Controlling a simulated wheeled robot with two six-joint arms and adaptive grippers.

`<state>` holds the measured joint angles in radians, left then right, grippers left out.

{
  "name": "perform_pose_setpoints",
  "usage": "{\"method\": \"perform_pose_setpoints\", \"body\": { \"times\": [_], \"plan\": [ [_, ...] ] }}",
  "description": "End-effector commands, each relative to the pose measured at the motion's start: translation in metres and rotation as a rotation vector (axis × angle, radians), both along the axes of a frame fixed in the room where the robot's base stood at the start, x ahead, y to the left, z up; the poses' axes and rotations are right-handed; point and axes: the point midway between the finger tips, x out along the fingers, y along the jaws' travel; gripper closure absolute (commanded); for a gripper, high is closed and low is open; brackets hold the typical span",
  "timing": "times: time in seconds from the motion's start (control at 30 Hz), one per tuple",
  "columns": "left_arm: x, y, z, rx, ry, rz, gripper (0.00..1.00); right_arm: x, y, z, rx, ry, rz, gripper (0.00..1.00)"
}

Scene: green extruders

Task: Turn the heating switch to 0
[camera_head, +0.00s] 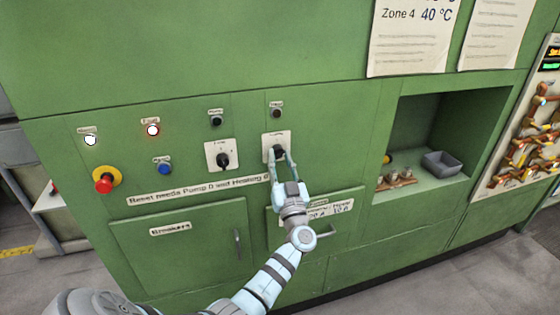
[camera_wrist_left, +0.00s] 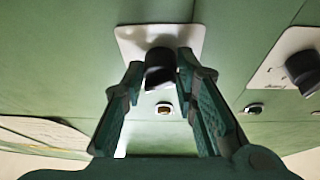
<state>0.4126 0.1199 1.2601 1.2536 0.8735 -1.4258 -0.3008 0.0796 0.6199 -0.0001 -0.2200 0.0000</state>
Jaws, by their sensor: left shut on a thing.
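The heating switch is a black rotary knob (camera_head: 279,152) on a white square plate (camera_head: 268,139), the right one of two such switches on the green panel. In the left wrist view the knob (camera_wrist_left: 160,66) sits between the fingertips, in front of its plate (camera_wrist_left: 130,40). My left gripper (camera_head: 281,160) reaches up to it from below and is shut on the knob; the fingers partly cover it. The knob's pointer and the plate's marks are too small or hidden to read. My right gripper is not in view.
The other rotary switch (camera_head: 223,159) is to the left, also in the wrist view (camera_wrist_left: 303,68). A recess with a grey bin (camera_head: 445,164) is at right. A door handle (camera_head: 322,233) is below.

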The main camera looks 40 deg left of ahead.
Motion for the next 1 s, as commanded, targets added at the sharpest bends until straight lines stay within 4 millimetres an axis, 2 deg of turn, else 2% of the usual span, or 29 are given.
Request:
{"method": "perform_pose_setpoints", "body": {
  "times": [0.37,1.0],
  "plan": [
    [0.002,-0.002,-0.002,-0.101,-0.146,0.000,1.00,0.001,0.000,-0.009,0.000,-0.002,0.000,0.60],
    [0.007,-0.005,-0.001,-0.436,-0.626,0.001,1.00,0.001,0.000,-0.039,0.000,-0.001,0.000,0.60]
  ]
}}
